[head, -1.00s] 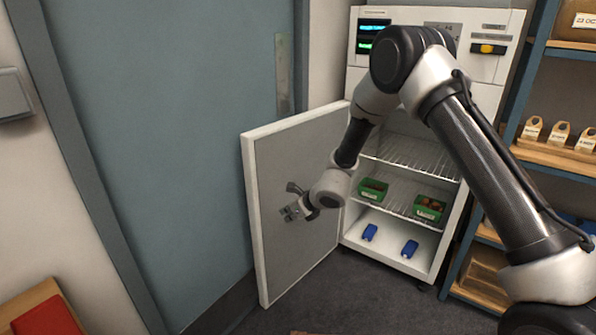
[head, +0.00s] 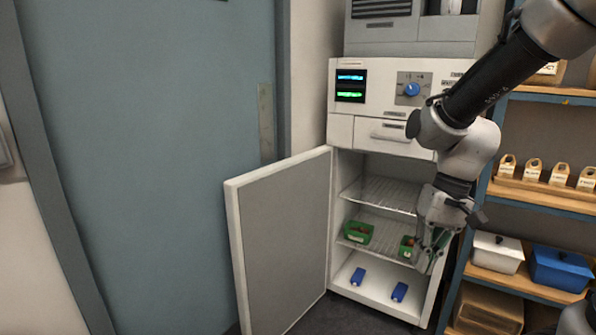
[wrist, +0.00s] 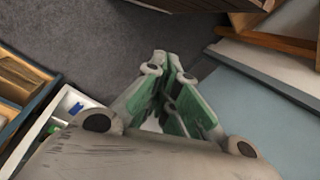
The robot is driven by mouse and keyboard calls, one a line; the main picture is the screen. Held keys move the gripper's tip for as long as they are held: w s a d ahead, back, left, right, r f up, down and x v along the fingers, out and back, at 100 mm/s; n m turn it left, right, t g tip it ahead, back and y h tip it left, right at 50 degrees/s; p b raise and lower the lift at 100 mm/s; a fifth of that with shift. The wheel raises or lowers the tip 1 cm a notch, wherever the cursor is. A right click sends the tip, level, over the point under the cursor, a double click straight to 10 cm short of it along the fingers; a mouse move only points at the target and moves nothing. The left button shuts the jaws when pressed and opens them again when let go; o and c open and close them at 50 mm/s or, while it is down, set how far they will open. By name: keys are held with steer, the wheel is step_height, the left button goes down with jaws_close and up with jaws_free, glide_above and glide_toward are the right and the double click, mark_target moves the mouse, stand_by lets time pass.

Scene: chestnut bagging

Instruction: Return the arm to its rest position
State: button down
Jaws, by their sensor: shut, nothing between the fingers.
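My gripper (head: 432,258) hangs in front of the right side of the open cabinet in the head view, pointing down. In the wrist view its fingers (wrist: 172,62) come together at the tips, with nothing seen between them. My arm folds in from the upper right of the head view. The white cabinet (head: 345,130) stands behind the gripper with its door (head: 285,235) swung open to the left. A green box (head: 358,232) is on its lower wire shelf. A second green box (head: 406,247) beside it is partly hidden by my gripper.
Two blue items (head: 399,292) lie on the cabinet floor. A blue-framed shelf (head: 545,205) stands close on the right with small tan bags, a white bin (head: 497,254) and a blue bin (head: 560,269). A blue-grey door (head: 150,150) is on the left. Grey floor (wrist: 100,40) is bare below.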

steer(key=s+d+r+t+h, duration=0.2)
steer(key=s+d+r+t, duration=0.3)
steer(key=d+r, duration=0.5)
steer(key=s+d, duration=0.1)
steer(key=s, duration=0.1)
steer(key=shift+s+d+r+t+h, duration=0.3)
steer(key=shift+s+d+r+h, duration=0.05)
steer(key=shift+d+r+h, duration=0.05)
